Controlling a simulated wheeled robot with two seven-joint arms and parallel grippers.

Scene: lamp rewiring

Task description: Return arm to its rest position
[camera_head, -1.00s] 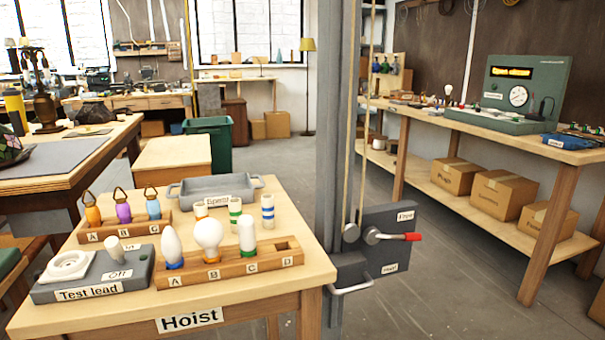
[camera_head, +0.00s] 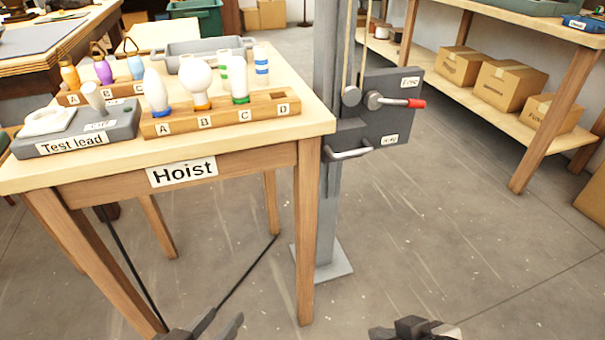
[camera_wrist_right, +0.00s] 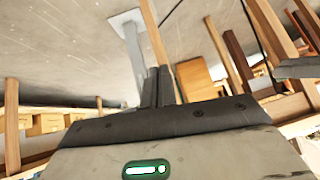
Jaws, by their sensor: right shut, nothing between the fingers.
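My right gripper (camera_head: 415,328) shows dark at the bottom edge of the head view, low over the floor and right of the Hoist table (camera_head: 235,157). In the right wrist view its fingers (camera_wrist_right: 157,76) are together with nothing between them. My left gripper (camera_head: 215,327) is at the bottom edge of the head view, in front of the table and partly cut off; its jaw opening is unclear. Both grippers are apart from the table and the things on it.
The grey hoist post (camera_head: 327,200) with its lever box (camera_head: 375,125) and red-tipped lever (camera_head: 416,103) stands right of the table. Bulbs in a wooden rack (camera_head: 215,117) and the Test lead box (camera_head: 75,137) are on the table. Floor (camera_head: 430,230) at right is clear.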

